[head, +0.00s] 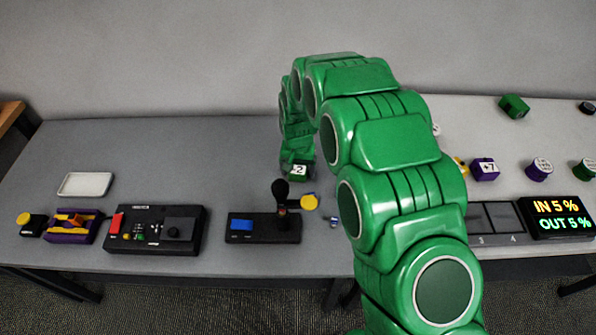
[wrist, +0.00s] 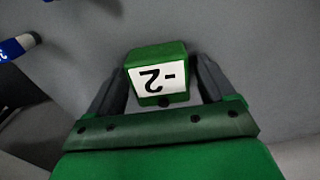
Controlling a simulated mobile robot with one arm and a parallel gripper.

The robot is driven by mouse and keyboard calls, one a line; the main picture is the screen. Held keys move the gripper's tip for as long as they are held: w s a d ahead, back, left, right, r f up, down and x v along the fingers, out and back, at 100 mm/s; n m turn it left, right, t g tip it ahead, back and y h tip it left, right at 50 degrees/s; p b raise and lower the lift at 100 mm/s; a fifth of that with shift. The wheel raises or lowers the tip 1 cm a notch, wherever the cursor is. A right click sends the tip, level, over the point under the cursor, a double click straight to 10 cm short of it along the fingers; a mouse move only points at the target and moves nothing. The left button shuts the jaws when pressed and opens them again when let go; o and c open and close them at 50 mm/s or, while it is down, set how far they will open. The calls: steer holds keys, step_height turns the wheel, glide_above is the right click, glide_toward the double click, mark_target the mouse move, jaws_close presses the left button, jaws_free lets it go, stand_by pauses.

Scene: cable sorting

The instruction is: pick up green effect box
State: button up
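My fingers are hard to make out there, and I cannot tell whether the box rests on the table.
A joystick panel (head: 262,228), a black control box (head: 155,230), a purple device (head: 72,226) and a white tray (head: 86,184) lie on the table (head: 190,150). At right are another green box (head: 514,106), a purple box (head: 485,170) and a display (head: 556,216). The table's back left is clear.

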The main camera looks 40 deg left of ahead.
steer(key=c, duration=0.9)
steer(key=shift+r, duration=0.15)
